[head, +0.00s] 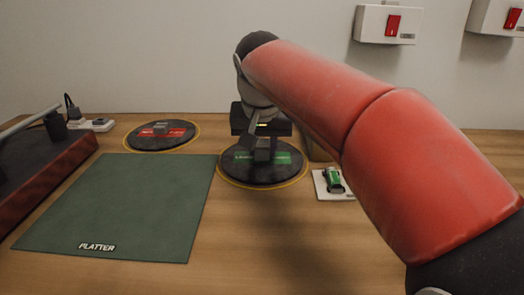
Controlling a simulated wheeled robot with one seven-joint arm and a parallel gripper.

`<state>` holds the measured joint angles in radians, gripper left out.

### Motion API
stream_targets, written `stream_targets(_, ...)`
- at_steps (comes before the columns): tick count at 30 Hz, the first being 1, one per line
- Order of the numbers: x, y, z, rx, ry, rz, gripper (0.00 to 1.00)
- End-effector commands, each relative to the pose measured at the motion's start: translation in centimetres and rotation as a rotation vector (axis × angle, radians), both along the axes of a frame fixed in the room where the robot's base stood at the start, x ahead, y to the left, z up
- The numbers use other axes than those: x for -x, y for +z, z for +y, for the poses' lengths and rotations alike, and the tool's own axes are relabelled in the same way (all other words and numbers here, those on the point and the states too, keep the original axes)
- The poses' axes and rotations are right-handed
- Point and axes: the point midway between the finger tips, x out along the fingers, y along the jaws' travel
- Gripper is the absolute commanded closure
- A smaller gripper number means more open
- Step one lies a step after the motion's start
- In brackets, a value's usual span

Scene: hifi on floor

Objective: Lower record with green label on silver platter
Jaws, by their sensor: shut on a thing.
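The record with the green label (262,173) is a dark disc near the middle, inside a yellow ring. A small grey block stands at its centre. My gripper (263,142) points down over it and is shut on that block. I cannot tell whether the record is lifted off the table. I see no silver platter. A flat green mat (125,205) marked "PLATTER" lies left of the record, with nothing on it.
A record with a red label (150,145) lies at the back left in a yellow ring. A dark red box (50,170) stands at the left edge. A white plate with a green battery-like object (334,181) is right of the held record. White switch boxes (387,25) hang on the wall.

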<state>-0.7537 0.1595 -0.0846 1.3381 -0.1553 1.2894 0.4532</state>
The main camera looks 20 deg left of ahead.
Motion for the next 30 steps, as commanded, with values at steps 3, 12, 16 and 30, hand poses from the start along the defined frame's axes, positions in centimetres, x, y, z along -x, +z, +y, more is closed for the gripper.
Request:
stream_targets(3,-0.1,1.2,0.0,-0.002,-0.001,-0.003,0.96)
stream_targets(12,-0.1,6.8,0.0,-0.002,-0.001,-0.003,0.96)
stream_targets(16,-0.1,8.7,0.0,0.0,0.0,-0.002,0.96)
stream_targets(30,0.0,9.8,0.0,0.0,0.0,0.0,0.96)
